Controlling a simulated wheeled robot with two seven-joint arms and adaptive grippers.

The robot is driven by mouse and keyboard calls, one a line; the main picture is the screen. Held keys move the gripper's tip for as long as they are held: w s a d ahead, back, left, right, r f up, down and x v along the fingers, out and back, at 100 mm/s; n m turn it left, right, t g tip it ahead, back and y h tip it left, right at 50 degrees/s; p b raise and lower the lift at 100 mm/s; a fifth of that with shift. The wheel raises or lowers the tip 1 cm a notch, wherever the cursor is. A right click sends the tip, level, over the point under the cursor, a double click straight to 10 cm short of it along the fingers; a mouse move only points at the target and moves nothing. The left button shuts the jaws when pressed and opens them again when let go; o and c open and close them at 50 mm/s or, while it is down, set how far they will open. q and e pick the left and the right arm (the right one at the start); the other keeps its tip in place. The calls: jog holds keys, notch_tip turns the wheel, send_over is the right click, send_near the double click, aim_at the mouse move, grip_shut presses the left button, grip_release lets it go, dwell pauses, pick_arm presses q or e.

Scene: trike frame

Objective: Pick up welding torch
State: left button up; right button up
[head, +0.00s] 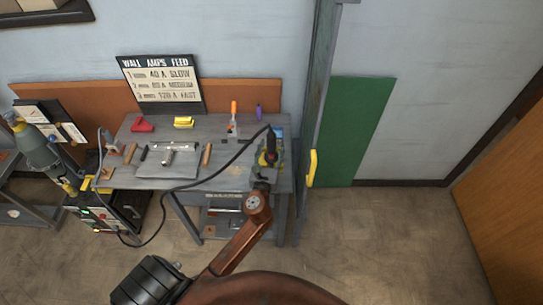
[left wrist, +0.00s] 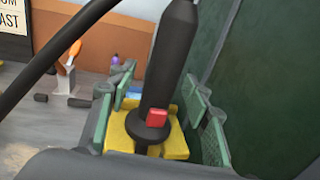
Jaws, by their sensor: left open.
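The welding torch (head: 271,143) stands at the right end of the workbench, its black handle upright and a dark cable running off to the left. In the left wrist view the torch (left wrist: 172,65) shows a red button low on its handle, above a yellow holder (left wrist: 176,145). My left gripper (head: 268,163) is at the torch. In the left wrist view its green-padded fingers (left wrist: 157,112) are open, one on each side of the torch, with gaps visible. Contact with the handle cannot be made out. My right gripper is not in view.
The grey workbench (head: 228,178) carries a metal tee piece (head: 174,152), red and yellow blocks and an orange-handled tool (head: 234,115). The cable (head: 205,183) crosses the bench front to a welder (head: 105,215). A post with a yellow handle (head: 312,167) stands close right.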

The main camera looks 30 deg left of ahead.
pick_arm(q)
jog(key=shift+c, duration=0.4)
jog(key=c, duration=1.1)
grip_shut()
jog(key=shift+r, duration=0.1)
